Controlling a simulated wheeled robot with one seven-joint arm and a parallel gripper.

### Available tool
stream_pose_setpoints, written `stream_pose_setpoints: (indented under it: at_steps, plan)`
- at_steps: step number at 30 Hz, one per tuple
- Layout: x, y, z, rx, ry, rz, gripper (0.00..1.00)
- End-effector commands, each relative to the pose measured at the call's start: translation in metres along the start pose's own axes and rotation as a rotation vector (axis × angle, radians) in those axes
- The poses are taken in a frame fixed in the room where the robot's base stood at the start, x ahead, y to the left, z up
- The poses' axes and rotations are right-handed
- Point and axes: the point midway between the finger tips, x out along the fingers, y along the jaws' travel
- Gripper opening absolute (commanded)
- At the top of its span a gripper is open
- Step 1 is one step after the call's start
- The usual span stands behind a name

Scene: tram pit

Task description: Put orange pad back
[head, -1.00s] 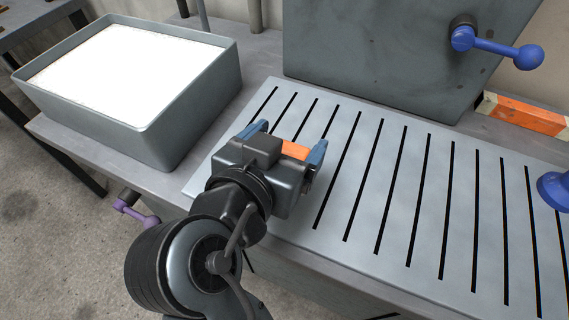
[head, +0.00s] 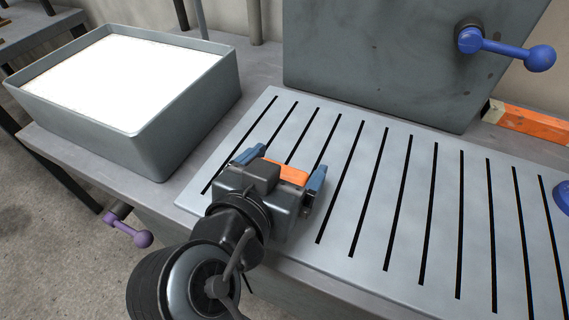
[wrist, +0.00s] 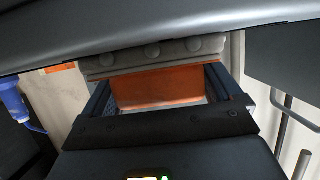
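My gripper (head: 283,168) has blue fingertips and is above the left part of the grey slotted plate (head: 345,150). Between its fingers is the orange pad (head: 288,171), its upper edge showing in the head view. In the wrist view the pad (wrist: 155,88) fills most of the space between the two fingers, below a beige strip with round studs (wrist: 150,52). I cannot tell whether that strip is part of the pad. My gripper hides the pad's underside and its gap to the plate.
A grey bin (head: 165,150) with a white inside stands left of the plate. Behind is a large grey block (head: 400,60) with a blue lever (head: 510,48). An orange and cream bar (head: 535,123) lies at back right. A purple knob (head: 140,239) juts from the bench front.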

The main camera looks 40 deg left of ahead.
Motion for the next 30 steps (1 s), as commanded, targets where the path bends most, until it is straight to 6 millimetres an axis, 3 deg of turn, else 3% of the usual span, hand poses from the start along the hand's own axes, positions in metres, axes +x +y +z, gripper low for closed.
stream_pose_setpoints:
  at_steps: [11, 24, 30]
  plan:
    - [0.001, 0.0, 0.002, 0.0, 0.0, 0.0, 1.0]
    - [-0.065, 0.002, 0.005, 0.0, 0.0, -0.002, 1.0]
    - [-0.077, 0.003, 0.005, 0.0, 0.0, -0.001, 1.0]
